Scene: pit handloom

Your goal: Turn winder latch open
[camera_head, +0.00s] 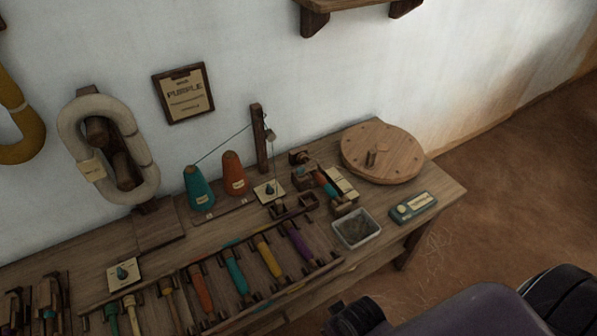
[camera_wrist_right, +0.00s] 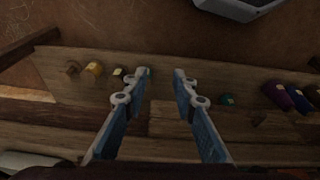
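The bobbin winder (camera_head: 328,184) sits at the right part of the wooden bench, beside the round wooden wheel (camera_head: 382,152). It holds a small teal and orange bobbin between wooden blocks. A dark knob on a pale plate (camera_head: 270,190) stands just left of it; I cannot tell whether this is the latch or how it is turned. A similar knob on a plate (camera_head: 122,272) is at the bench's left. My right gripper (camera_wrist_right: 162,74) is open and empty in the right wrist view, over a wooden surface. My left gripper is not in view.
Teal (camera_head: 199,188) and orange (camera_head: 234,174) thread cones stand behind a rack (camera_head: 216,283) of several coloured bobbins. A clear-walled bin (camera_head: 356,229) and a teal device (camera_head: 413,207) are at the bench's front right. A pale yarn skein (camera_head: 141,150) hangs at the left.

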